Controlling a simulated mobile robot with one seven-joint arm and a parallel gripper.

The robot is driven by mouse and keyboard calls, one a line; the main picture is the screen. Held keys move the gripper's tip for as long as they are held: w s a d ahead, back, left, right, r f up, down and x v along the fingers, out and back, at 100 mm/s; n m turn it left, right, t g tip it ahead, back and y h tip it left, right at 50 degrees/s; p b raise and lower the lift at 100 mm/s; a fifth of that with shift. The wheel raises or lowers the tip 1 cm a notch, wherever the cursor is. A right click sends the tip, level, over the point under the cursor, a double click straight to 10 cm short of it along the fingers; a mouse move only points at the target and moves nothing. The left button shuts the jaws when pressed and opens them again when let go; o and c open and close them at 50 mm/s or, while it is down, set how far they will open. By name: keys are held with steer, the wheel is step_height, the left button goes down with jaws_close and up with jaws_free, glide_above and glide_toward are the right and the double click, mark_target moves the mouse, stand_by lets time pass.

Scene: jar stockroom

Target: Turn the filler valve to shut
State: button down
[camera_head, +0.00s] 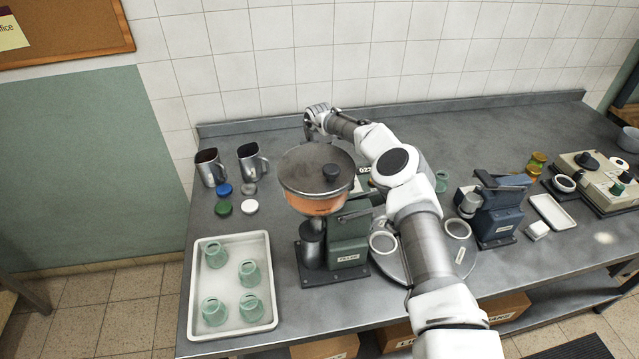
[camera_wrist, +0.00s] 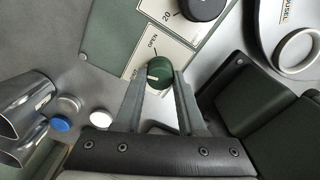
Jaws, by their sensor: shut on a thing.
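The filler valve is a small round dark green knob (camera_wrist: 160,72) with a pale pointer line, on a panel with a white plate (camera_wrist: 176,52) lettered OPEN. In the wrist view my gripper (camera_wrist: 160,82) has one finger on each side of the knob and is shut on it. The pointer line lies roughly across the picture, off the OPEN lettering. In the head view the filler (camera_head: 348,240) is a green machine with a lidded bowl (camera_head: 315,205) of orange contents. My fingers and the knob are hidden there behind the bowl.
A tray (camera_head: 266,318) of several glass jars is at the front left. Coloured lids (camera_head: 222,208) and two metal jugs (camera_head: 253,162) stand behind it. A round carousel (camera_head: 388,264) and a blue machine (camera_head: 500,215) are right of the filler. A black dial (camera_wrist: 202,7) is near the knob.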

steer(key=n, duration=0.5)
steer(key=shift+n, duration=0.4)
stand_by(0.4)
steer(key=c, duration=0.5)
jaws_free()
steer(key=shift+r, duration=0.15)
step_height(320, 180, up, 17)
steer(key=b, duration=0.1)
steer(key=shift+r, duration=0.15)
